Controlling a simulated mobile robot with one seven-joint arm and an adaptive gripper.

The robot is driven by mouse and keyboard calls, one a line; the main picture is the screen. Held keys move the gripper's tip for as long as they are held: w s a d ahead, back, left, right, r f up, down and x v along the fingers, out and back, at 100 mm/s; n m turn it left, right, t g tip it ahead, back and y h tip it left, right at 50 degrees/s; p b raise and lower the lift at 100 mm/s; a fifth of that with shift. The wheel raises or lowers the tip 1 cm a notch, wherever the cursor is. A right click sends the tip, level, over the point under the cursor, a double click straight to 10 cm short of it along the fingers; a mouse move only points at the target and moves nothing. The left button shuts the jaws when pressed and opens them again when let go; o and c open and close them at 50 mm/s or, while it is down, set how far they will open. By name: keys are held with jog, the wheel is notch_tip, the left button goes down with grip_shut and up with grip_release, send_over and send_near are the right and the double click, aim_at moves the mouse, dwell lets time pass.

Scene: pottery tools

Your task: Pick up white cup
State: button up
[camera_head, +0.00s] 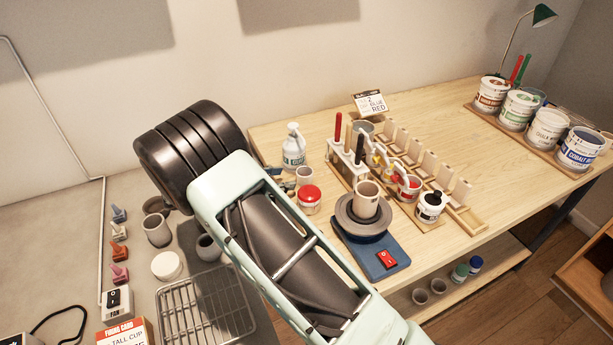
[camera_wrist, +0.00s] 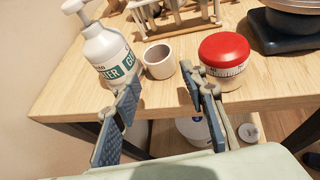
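A small off-white cup (camera_wrist: 158,61) stands upright on the wooden table near its front edge in the wrist view. The cup appears between and beyond the fingertips, with no contact visible. In the head view my arm hides most of the gripper.
A pottery wheel (camera_head: 366,215) and a tool rack (camera_head: 346,165) stand farther along the table. A wire rack (camera_head: 205,305) lies on the grey counter.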

aim_at(298, 177)
jog(key=shift+x, duration=1)
jog(key=p+x, duration=0.1)
jog(key=x, duration=0.4)
jog(key=shift+w+d+f+p, duration=0.2)
jog(key=shift+f+p, duration=0.1)
jog(key=shift+p, duration=0.1)
jog(key=c, duration=0.8)
jog(key=shift+c, duration=0.2)
